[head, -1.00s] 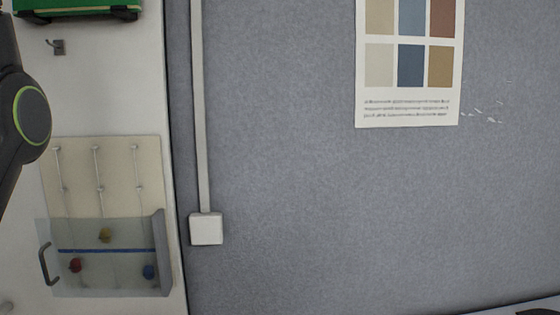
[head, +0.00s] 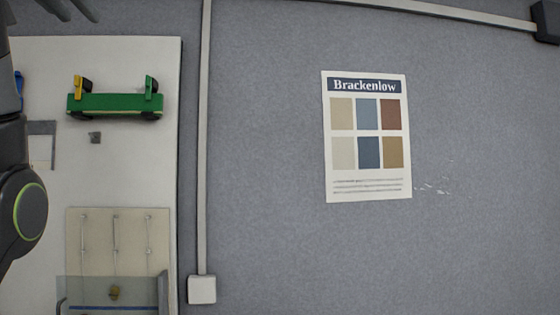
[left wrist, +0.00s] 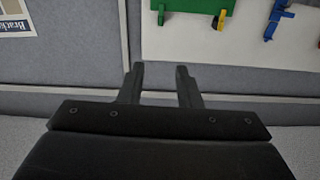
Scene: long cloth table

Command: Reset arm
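My left arm (head: 20,200) shows at the left edge of the head view, as a dark link with a green ring. In the left wrist view my left gripper (left wrist: 160,70) points up the picture, its two dark fingers apart with nothing between them. It is in front of a grey panel wall, and a grey surface shows beside it. My right gripper is in neither view.
A white board (head: 150,170) on the wall carries a green rack (head: 115,102) and a beige panel with a clear cover (head: 85,290). A "Brackenlow" poster (head: 367,188), white conduit (head: 203,140) and box (head: 202,290) are to the right.

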